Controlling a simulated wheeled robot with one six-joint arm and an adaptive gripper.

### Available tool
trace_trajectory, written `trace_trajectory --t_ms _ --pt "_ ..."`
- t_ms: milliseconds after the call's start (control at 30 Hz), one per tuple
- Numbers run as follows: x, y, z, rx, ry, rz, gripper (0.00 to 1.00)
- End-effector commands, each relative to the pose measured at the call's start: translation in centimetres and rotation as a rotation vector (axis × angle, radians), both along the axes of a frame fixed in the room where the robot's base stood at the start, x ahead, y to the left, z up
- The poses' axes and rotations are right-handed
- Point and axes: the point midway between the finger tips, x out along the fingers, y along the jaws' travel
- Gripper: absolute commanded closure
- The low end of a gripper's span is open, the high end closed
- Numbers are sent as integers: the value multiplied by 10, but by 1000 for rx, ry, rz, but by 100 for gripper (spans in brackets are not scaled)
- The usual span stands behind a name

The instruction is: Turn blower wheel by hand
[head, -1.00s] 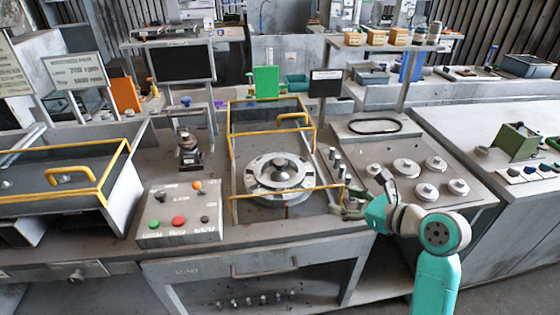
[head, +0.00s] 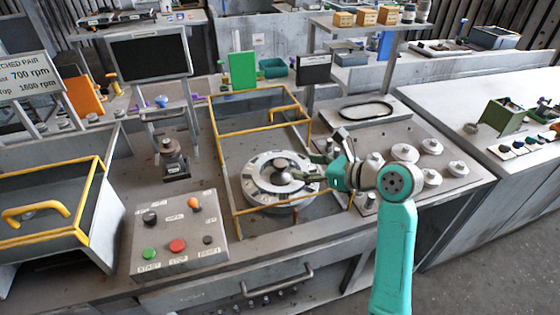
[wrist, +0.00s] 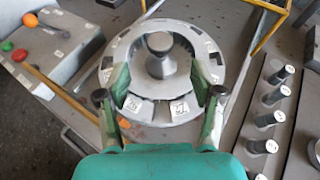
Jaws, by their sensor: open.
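The blower wheel (head: 262,190) is a pale round disc with a knob-like hub (head: 281,167) at its centre. It sits inside the yellow-framed enclosure (head: 219,135) on the bench. In the wrist view the wheel (wrist: 130,40) fills the upper middle, with the hub (wrist: 161,55) and small labels on its rim. My gripper (head: 313,172) is at the wheel's right side in the head view. In the wrist view its green fingers (wrist: 163,88) are apart, over the near rim, with the hub between and beyond them. Whether they touch the wheel I cannot tell.
A control box (head: 180,237) with green, red and orange controls stands at the front left. Yellow bars edge the enclosure near my arm. Several dark pegs (wrist: 274,97) stand right of the wheel. A plate with round weights (head: 404,152) lies further right.

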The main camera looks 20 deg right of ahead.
Motion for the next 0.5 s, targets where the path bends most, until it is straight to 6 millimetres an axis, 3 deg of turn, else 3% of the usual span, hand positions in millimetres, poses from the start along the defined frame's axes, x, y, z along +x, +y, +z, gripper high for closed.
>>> trace_trajectory --t_ms 300,500 --pt "44 30 -22 -1 0 4 33" --pt "61 40 -30 0 0 1 33"
